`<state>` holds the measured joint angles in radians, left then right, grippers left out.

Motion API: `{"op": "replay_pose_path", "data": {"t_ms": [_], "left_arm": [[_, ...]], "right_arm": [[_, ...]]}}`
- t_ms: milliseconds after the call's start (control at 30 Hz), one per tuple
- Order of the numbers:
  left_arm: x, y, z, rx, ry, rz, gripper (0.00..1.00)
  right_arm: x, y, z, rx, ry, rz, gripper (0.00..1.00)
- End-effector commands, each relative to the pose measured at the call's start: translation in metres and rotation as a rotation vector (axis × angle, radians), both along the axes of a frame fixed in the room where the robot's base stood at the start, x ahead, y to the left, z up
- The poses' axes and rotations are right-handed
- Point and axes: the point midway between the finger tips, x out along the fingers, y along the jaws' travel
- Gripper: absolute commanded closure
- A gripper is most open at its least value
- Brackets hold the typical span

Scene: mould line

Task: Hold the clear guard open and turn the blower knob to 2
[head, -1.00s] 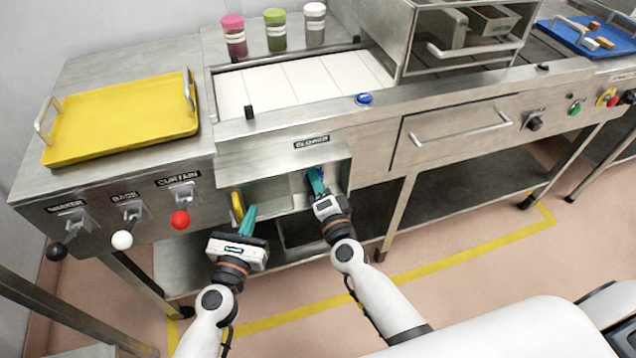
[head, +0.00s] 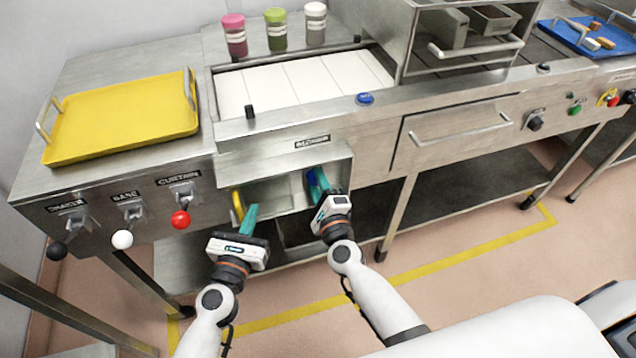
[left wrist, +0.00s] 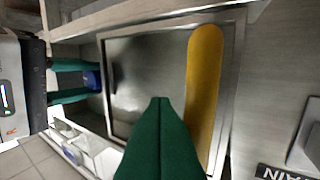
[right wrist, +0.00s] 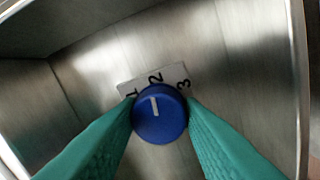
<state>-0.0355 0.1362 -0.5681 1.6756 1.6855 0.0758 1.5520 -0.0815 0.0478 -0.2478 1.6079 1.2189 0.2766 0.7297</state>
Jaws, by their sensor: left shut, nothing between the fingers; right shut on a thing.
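The blue blower knob (right wrist: 160,120) is in the recess under the BLOWER label (head: 312,142). My right gripper (right wrist: 160,112) is shut on it, one finger on each side. The knob's white mark points nearly at 2, slightly to the 1 side. The guard's yellow edge strip (left wrist: 203,95) stands at the recess's left side, also in the head view (head: 238,207). Its clear pane is hard to make out. My left gripper (left wrist: 160,105) is shut and empty beside the strip; its green fingers show in the head view (head: 248,217). I cannot tell whether they touch the guard.
Levers with black, white and red (head: 180,220) balls hang left of the recess. A yellow tray (head: 125,118) and several lidded jars (head: 276,30) stand on top. A drawer handle (head: 460,130) is to the right. Open floor lies in front.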

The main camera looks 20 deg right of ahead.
Motion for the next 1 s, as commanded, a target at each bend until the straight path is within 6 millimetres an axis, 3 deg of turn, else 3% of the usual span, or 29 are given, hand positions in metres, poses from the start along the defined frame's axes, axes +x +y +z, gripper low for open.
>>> {"op": "replay_pose_path", "data": {"t_ms": [500, 533, 667, 1000], "left_arm": [[0.0012, 0.0021, -0.0002, 0.002, -0.001, 0.005, 1.00], [0.0012, 0.0021, -0.0001, 0.002, -0.001, 0.005, 1.00], [0.0012, 0.0021, -0.0001, 0.002, -0.001, 0.005, 1.00], [0.0011, 0.0020, -0.0001, 0.002, -0.001, 0.005, 1.00]], "right_arm": [[-0.0004, -0.0007, -0.0010, 0.020, 0.002, -0.001, 0.89], [-0.0004, -0.0007, -0.0010, 0.020, 0.002, -0.001, 0.65], [-0.0003, -0.0006, -0.0008, 0.020, 0.001, -0.002, 0.44], [-0.0038, -0.0002, -0.0006, 0.020, 0.001, -0.001, 0.44]]}}
